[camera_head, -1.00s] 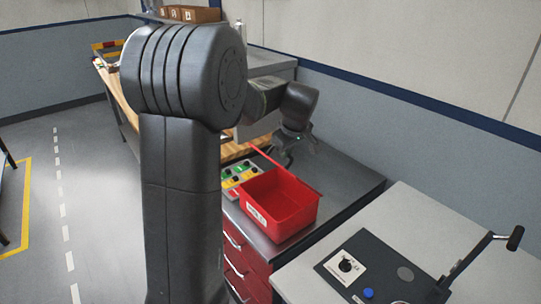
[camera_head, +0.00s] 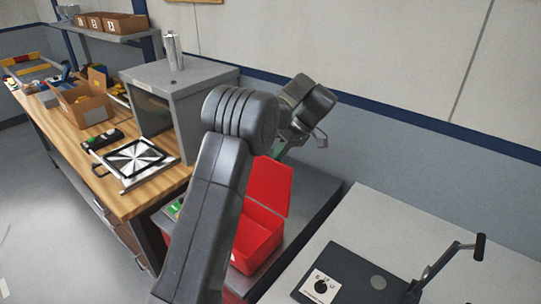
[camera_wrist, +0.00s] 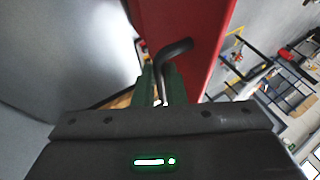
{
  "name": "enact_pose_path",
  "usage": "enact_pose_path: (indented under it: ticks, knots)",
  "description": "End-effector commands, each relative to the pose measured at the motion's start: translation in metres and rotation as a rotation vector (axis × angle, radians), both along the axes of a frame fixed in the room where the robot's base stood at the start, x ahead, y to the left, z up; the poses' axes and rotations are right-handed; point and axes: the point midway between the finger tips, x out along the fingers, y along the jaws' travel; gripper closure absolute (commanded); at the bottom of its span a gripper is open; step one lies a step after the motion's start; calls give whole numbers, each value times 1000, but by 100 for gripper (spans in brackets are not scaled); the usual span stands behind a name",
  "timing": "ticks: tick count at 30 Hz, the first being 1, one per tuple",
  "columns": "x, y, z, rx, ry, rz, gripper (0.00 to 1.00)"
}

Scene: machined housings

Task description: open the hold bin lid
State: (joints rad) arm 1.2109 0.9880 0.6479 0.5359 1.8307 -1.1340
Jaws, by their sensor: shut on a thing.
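The hold bin is a red box (camera_head: 256,243) on the grey cabinet top, partly hidden behind my arm. Its red lid (camera_head: 270,186) stands raised at the back of the bin, with its broad face in view and the box's opening exposed. My gripper (camera_head: 279,150) is at the lid's upper edge, largely hidden behind it and my arm. In the wrist view my gripper (camera_wrist: 160,92) is shut on a bent black handle (camera_wrist: 172,50) that runs to the red lid (camera_wrist: 190,22).
A grey open-fronted cabinet (camera_head: 185,75) stands on the wooden bench to the left, with a patterned plate (camera_head: 135,160) before it. A light table (camera_head: 370,215) with a dark lever fixture (camera_head: 350,270) is at right. The wall is close behind the bin.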

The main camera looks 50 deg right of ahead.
Motion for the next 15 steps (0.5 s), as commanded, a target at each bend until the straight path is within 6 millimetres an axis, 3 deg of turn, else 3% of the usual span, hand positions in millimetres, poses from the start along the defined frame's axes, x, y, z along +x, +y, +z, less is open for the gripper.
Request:
enact_pose_path:
  ticks: [1, 15]
  knots:
    - [-1, -3, -12, 36, 11, -2, 100]
    - [0, -18, -20, 144, 19, -3, 100]
